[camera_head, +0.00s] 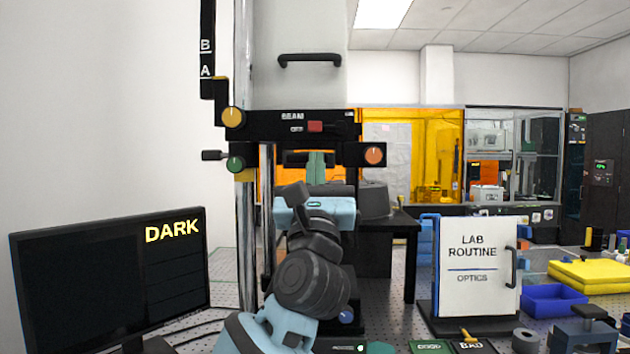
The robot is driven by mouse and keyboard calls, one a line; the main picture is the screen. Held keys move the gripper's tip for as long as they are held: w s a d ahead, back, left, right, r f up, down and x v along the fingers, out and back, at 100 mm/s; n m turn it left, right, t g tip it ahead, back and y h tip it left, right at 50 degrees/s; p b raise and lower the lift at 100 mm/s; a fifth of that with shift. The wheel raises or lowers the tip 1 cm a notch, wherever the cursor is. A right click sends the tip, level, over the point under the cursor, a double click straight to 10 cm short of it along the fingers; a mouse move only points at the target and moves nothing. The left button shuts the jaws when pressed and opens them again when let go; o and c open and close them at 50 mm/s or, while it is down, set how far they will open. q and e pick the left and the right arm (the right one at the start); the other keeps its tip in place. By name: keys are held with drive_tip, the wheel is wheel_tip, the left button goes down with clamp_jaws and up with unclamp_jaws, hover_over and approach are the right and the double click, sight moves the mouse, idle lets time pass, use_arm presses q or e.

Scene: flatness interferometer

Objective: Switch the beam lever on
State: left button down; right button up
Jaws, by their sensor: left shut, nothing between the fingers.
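The beam lever (315,126) is a small red block on the black instrument panel (262,124). The panel reads BEAM above it and OFF to its left. The lever sits just right of the OFF lettering. My left arm rises from the bottom of the view, and its gripper (316,156) points up with its greenish fingers together and empty. The fingertips show below the lever in the picture, with a gap between; how far apart they are in depth I cannot tell. My right gripper is not in view. The monitor (110,275) at the left reads DARK.
A yellow knob (234,118), a green knob (236,164) and an orange knob (374,155) flank the panel. A chrome column (247,230) stands left of my arm. A white LAB ROUTINE board (475,300) and a blue bin (553,300) stand at the right.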

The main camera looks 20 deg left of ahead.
sight(328, 127)
use_arm(q)
drive_tip(key=shift+x, duration=2.05)
drive_tip(key=shift+w, duration=0.1)
